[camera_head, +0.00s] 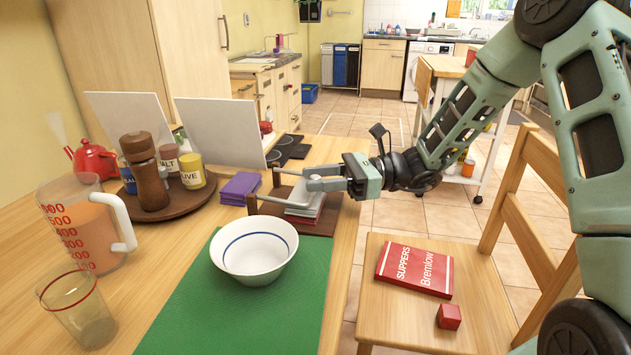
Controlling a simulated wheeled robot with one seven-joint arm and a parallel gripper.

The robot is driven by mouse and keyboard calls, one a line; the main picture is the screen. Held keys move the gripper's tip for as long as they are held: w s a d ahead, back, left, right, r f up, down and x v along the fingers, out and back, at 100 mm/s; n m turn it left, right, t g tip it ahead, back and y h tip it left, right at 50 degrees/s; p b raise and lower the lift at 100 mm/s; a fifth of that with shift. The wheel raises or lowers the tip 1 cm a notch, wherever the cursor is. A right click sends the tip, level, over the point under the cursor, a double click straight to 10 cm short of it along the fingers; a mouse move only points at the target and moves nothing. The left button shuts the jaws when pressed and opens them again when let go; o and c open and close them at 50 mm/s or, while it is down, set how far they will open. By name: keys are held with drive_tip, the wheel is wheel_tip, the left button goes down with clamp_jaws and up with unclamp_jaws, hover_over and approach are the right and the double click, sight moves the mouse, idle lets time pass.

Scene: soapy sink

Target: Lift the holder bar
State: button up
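A napkin holder (300,225) with a dark wooden base, brown uprights and a pile of pale and reddish napkins stands near the table's right edge. A thin pale grey bar (280,201) runs across it, low over the napkins. My gripper (308,180) reaches in from the right, just above the holder. Its two grey fingers point left and show a gap between them. I see nothing held in it. The fingers overlap part of the holder and bar in this view, so I cannot tell whether they touch.
A white bowl (254,250) sits on a green mat (190,318) in front of the holder. Purple napkins (240,187) lie just left of it. A turntable (185,202) holds a pepper mill and jars. A measuring jug (85,225) and glass (76,308) stand left. A chair (450,320) stands right.

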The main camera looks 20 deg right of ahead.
drive_tip(key=shift+w+a, duration=0.1)
drive_tip(key=shift+a, duration=0.3)
drive_tip(key=shift+c, duration=0.4)
clamp_jaws()
drive_tip(key=shift+r, duration=0.1)
drive_tip(key=shift+r+p, duration=0.1)
drive_tip(key=shift+p, duration=0.2)
